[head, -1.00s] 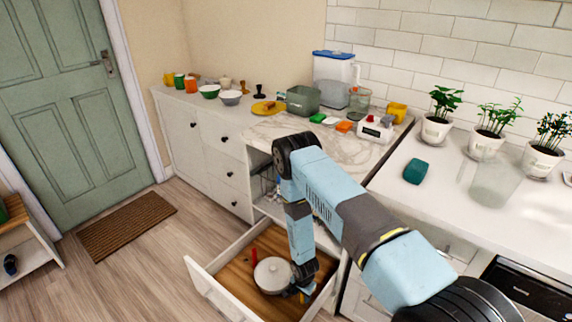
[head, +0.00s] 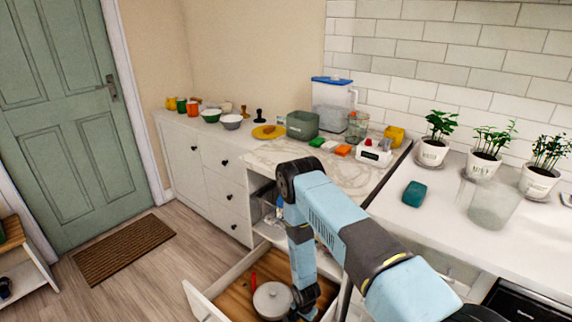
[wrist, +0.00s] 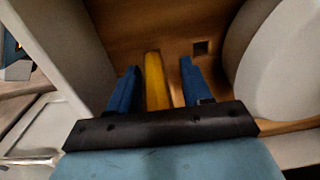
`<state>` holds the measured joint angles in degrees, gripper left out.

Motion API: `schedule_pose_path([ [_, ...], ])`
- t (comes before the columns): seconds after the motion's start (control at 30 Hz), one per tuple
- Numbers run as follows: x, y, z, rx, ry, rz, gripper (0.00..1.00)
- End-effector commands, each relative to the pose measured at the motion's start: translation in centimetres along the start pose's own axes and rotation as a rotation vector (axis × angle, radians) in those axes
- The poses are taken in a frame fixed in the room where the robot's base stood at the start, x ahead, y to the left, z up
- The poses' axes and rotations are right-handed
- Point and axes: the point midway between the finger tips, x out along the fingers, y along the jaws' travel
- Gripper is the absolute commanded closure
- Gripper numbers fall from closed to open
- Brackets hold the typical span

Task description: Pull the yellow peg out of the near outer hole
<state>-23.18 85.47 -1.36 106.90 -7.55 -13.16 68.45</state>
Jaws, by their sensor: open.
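The yellow peg (wrist: 155,82) stands up from the wooden board (wrist: 172,22) in the open drawer, in the wrist view. My gripper (wrist: 158,68) is open, with one blue finger on each side of the peg. The left finger looks closer to it; a gap shows on the right. I cannot tell whether either finger touches it. The peg's foot and its hole are not clearly seen. An empty square hole (wrist: 201,47) shows in the board to the right. In the head view the peg is hidden behind my arm and the lower picture edge.
A white round pot (head: 272,299) stands in the drawer, close to the right of my gripper in the wrist view. A red upright piece (head: 253,279) is behind it. The drawer's white front wall (head: 201,301) bounds the space. The countertop above holds several items.

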Motion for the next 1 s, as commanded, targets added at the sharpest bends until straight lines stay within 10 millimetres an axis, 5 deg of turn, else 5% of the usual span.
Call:
schedule_pose_path([
  [0.03, 1.26, 1.52, 0.87, 0.000, -0.014, 0.023, 0.51],
  [0.73, 1.24, 1.70, 0.91, 0.000, -0.014, 0.026, 0.51],
  [1.0, 1.24, 1.77, 0.89, 0.000, -0.014, 0.027, 0.77],
])
